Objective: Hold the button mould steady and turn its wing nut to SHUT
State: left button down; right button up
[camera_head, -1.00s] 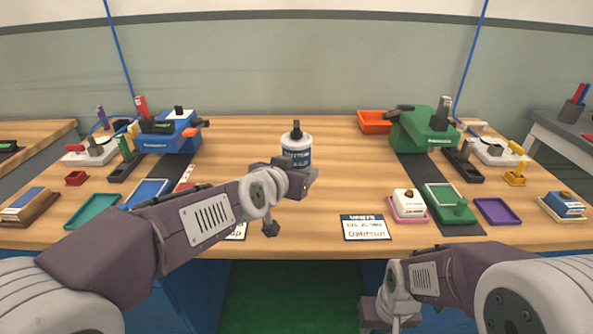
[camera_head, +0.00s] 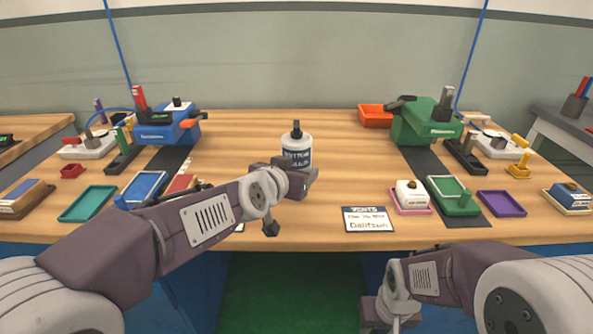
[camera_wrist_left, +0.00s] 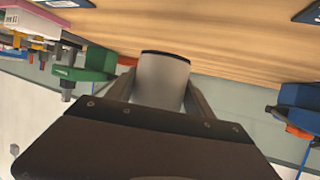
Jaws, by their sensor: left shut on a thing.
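A white cylinder with a dark lettered band stands upright at the middle of the bench; I take it for the button mould (camera_head: 297,163). A small dark piece on its top looks like the wing nut (camera_head: 296,131); which way it is turned is too small to tell. My left gripper (camera_head: 308,178) reaches it from the front and is shut on its side. In the left wrist view the pale cylinder (camera_wrist_left: 162,80) sits between the two fingers (camera_wrist_left: 160,95). My right arm is low at the right, with its fingers out of view.
A green machine (camera_head: 428,122) and an orange bin (camera_head: 375,115) stand at the back right. A blue machine (camera_head: 167,127) stands at the back left. Small trays and a printed card (camera_head: 368,219) lie nearer the front. The wood around the cylinder is clear.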

pick_arm(q)
jog(key=shift+f, duration=0.2)
jog(key=shift+f+b, duration=2.25)
jog(key=shift+b, duration=0.2)
